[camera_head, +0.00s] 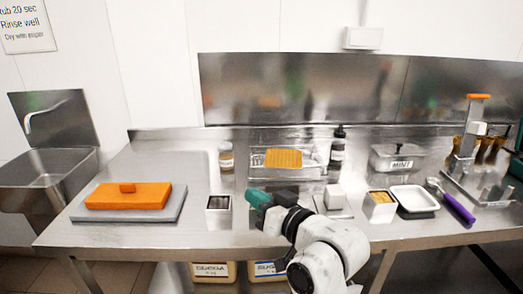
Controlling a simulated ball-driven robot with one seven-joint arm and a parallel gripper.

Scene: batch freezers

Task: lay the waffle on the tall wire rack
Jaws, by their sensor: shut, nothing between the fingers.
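The waffle (283,158) is a flat orange-yellow rectangle with a grid pattern. It lies on top of a silver wire rack (309,171) at the back middle of the steel counter. It looks level, with the rack's metal showing on both sides. My gripper (253,195), with a green tip, is in front of the rack and to its lower left, apart from the waffle. It is shut and empty. I cannot make out the rack's legs clearly.
A small jar (226,157) stands left of the rack and a dark bottle (337,150) right of it. An orange slab (128,197) occupies the left.

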